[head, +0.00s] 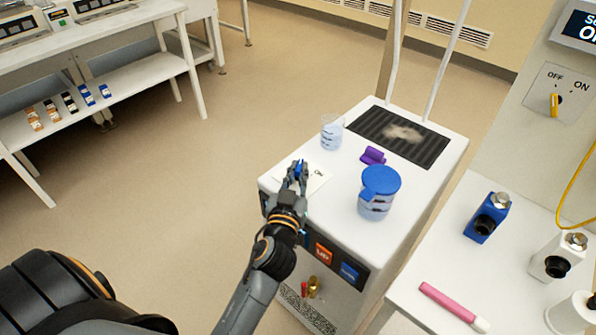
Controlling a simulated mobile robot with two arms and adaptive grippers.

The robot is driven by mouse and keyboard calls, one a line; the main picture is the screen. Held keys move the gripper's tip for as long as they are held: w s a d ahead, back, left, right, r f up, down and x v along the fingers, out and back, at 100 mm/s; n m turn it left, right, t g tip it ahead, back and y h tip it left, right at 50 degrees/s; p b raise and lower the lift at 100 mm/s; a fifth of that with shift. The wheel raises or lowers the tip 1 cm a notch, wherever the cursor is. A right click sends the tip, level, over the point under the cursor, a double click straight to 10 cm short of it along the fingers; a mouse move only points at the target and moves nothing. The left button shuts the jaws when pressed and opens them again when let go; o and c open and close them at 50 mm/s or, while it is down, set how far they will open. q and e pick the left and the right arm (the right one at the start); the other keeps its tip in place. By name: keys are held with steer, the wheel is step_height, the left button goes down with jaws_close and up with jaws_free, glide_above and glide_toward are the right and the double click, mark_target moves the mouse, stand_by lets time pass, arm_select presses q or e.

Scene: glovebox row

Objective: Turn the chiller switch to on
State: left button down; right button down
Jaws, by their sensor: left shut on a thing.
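The chiller (420,185) is a white box-shaped unit in the middle. On its top, near the front left corner, lies a light switch plate (319,181) with "ON" readable at its right side. A small blue switch knob (299,169) shows between the fingers of my left gripper (297,172). The gripper is shut on this knob from above. The fingers hide most of the knob and the left part of the plate, so I cannot tell its exact setting. My right gripper is out of view.
On the chiller stand a clear beaker (331,133), a purple object (373,155) and a blue-lidded jug (379,193), close to my gripper. Another OFF/ON panel (562,91) with a yellow handle is at right. A side table (418,270) holds bottles and a pink marker-like stick.

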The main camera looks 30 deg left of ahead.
arm_select(q)
steer(key=shift+r+h, duration=0.1)
steer(key=shift+h, duration=0.2)
steer(key=shift+a+r+m+h+p, duration=0.15)
steer(key=shift+m+h+p, duration=0.45)
steer(key=shift+p, duration=0.4)
steer(key=m+h+p, duration=0.2)
steer(key=shift+a+t+h+p, duration=0.15)
steer(key=shift+t+h+p, duration=0.15)
steer(key=shift+h+p, duration=0.1)
steer(key=shift+a+m+h+p, duration=0.1)
steer(key=shift+m+h+p, duration=1.15)
steer(key=shift+h, duration=0.95)
steer(key=shift+m, duration=0.25)
steer(key=c, duration=1.4)
jaws_free()
steer(key=shift+w+f, duration=0.1)
steer(key=shift+f, duration=0.15)
